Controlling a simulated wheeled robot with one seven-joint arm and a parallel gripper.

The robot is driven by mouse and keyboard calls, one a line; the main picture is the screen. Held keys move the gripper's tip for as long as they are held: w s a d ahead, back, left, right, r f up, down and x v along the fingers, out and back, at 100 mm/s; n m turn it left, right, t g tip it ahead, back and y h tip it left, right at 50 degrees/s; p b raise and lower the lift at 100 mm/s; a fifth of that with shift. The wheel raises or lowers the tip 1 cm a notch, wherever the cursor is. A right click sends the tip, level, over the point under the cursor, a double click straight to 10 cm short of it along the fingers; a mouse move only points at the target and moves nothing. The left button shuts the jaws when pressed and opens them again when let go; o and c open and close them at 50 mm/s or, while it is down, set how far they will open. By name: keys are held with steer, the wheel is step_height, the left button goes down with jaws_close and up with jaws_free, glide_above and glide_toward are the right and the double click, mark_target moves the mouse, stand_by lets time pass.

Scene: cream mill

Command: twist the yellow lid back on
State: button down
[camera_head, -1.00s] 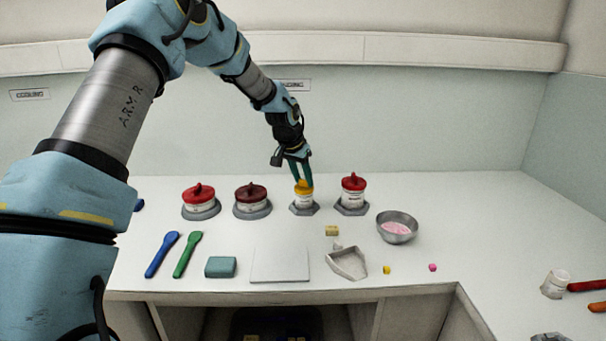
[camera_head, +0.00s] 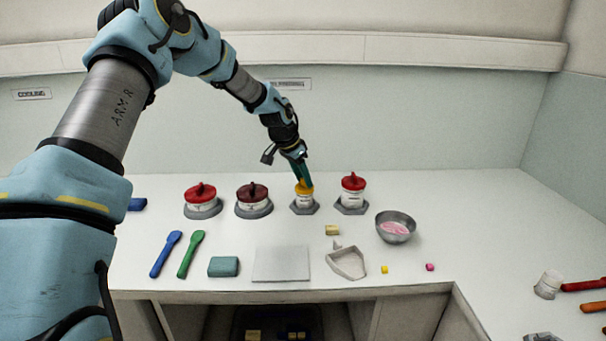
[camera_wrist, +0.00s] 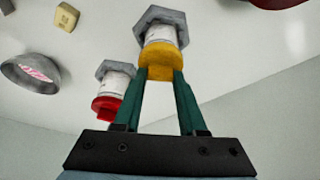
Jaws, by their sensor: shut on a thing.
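The yellow lid (camera_head: 304,187) sits on top of a small white jar (camera_head: 304,201) that stands in a grey hexagonal base. My gripper (camera_head: 303,178) comes down from above and its green fingers are shut on the lid. In the wrist view the fingers pinch the yellow lid (camera_wrist: 161,63) on both sides. The white jar (camera_wrist: 160,35) and its grey base (camera_wrist: 160,16) show beyond it. Whether the lid is fully seated on the jar is not clear.
A red-lidded jar (camera_head: 352,194) stands close on the right, and two wider red-lidded jars (camera_head: 202,200) (camera_head: 253,200) stand left. A metal bowl (camera_head: 396,227), a scoop (camera_head: 346,262), a white plate (camera_head: 281,264) and two spatulas (camera_head: 165,254) (camera_head: 191,254) lie in front.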

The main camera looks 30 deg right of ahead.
steer(key=shift+f+m+g+p, duration=0.1)
steer(key=shift+m+g+p, duration=0.45)
steer(key=shift+m, duration=0.55)
steer(key=m+p, duration=0.1)
steer(key=m+g+p, duration=0.1)
steer(key=m, duration=0.1)
steer(key=shift+w+m, duration=0.2)
steer(key=shift+m, duration=0.1)
steer(key=shift+m+g, duration=0.35)
steer(key=shift+m, duration=0.45)
steer(key=m+g+y, duration=0.1)
steer(key=m, duration=0.1)
steer(key=shift+m, duration=0.4)
steer(key=shift+c, duration=2)
jaws_free()
steer(key=shift+r, duration=0.2)
